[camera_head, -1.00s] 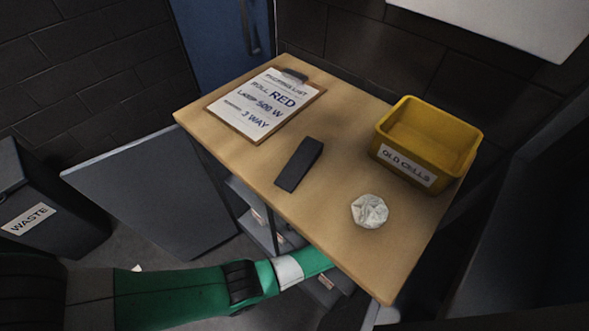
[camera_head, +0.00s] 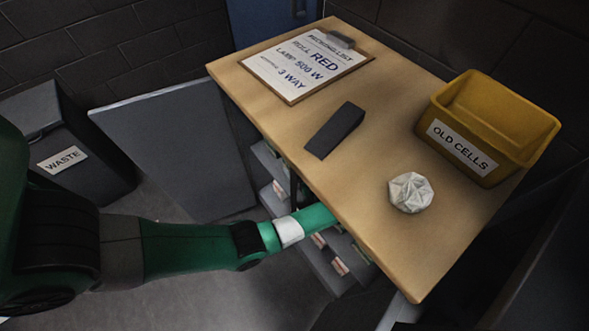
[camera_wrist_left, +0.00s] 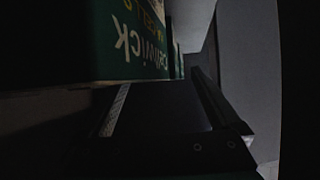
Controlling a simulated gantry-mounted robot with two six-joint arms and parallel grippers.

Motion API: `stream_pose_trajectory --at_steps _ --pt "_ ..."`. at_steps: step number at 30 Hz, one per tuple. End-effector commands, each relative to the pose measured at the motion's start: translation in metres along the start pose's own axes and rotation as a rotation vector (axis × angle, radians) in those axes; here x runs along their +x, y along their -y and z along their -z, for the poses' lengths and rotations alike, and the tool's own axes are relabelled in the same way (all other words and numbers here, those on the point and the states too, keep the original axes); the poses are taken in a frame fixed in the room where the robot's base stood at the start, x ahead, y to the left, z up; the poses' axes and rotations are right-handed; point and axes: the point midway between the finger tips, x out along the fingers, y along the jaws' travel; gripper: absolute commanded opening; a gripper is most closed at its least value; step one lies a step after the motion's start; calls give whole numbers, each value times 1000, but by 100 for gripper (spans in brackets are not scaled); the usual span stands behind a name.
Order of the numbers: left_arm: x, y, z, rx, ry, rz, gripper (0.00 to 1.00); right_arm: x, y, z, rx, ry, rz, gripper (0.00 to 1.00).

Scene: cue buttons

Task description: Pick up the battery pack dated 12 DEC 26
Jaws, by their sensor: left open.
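My left arm reaches from the left under the tabletop in the head view, and its gripper is hidden there. In the left wrist view my dark left gripper (camera_wrist_left: 165,105) is open, with nothing seen between its fingers. A green pack (camera_wrist_left: 140,40) with white lettering reading "Callwick", turned over in the picture, stands right by the fingers at the upper left. I cannot tell whether they touch. No date is readable. In the head view, small items with pinkish labels (camera_head: 340,267) sit on the grey shelves below the table. My right gripper is not in view.
The wooden tabletop (camera_head: 370,215) overhangs the shelves. On it are a clipboard (camera_head: 300,65), a dark wedge (camera_head: 335,131), crumpled paper (camera_head: 410,192) and a yellow "OLD CELLS" bin (camera_head: 460,145). A grey open door panel (camera_head: 180,150) and a "WASTE" bin (camera_head: 90,160) stand left.

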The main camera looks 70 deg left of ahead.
Motion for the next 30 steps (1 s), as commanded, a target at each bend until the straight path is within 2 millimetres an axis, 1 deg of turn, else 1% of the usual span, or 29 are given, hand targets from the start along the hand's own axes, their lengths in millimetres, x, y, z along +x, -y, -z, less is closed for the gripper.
stream_pose_trajectory --at_steps 1,3,5,11,12,14,15,17,18,20,21,23,27,30 --pt "12 1 -6 -3 0 3 97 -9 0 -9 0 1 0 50" --pt "19 0 -4 -1 0 1 97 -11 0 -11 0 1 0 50" --pt "22 0 -2 -1 0 1 97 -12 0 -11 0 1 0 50" --pt "21 0 0 0 0 0 97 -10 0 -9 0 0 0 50" --pt "21 0 0 0 0 0 90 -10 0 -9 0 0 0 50" --pt "20 0 0 0 0 0 79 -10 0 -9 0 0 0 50" --pt "20 0 0 0 0 0 72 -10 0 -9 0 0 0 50" --pt "20 0 -1 0 0 0 61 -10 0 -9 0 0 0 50" --pt "20 0 -1 0 0 0 54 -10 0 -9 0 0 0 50" --pt "20 0 -1 1 0 0 43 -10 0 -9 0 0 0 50" --pt "20 0 -1 1 0 0 36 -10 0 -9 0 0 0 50" --pt "20 0 -1 1 0 0 25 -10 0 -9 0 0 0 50" --pt "20 0 -1 1 1 0 0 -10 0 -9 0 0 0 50" --pt "20 0 0 0 0 -1 0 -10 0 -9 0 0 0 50"
